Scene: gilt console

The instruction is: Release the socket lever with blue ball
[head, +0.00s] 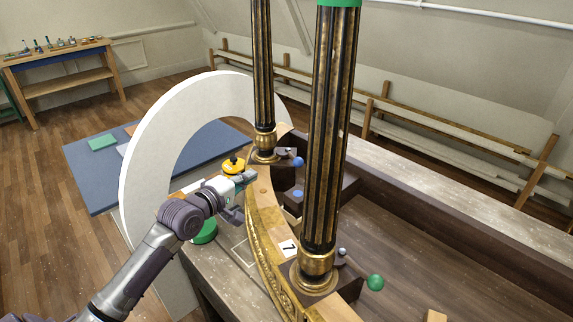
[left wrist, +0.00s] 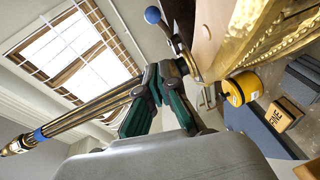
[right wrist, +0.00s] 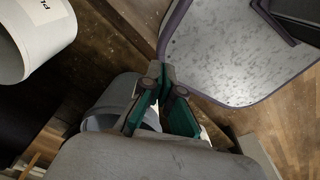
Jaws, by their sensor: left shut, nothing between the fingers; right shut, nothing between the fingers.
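The blue ball (head: 298,163) is on the end of a short lever at the foot of the rear black-and-gold column (head: 263,75). In the left wrist view the blue ball (left wrist: 152,15) and its lever stand just beyond my left fingertips. My left gripper (head: 250,177) is shut and empty, just left of that column's gold base; I cannot tell if it touches the lever. My right gripper (right wrist: 160,76) is shut and empty, outside the head view. A green ball (head: 375,283) is on the lever at the front column (head: 325,130).
A second blue knob (head: 298,193) shows below the lever. A yellow round-topped thing (head: 232,165) stands beside my left gripper. The curved gilt rail (head: 263,230) runs under both columns. A large white ring (head: 150,140) stands behind my left arm.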

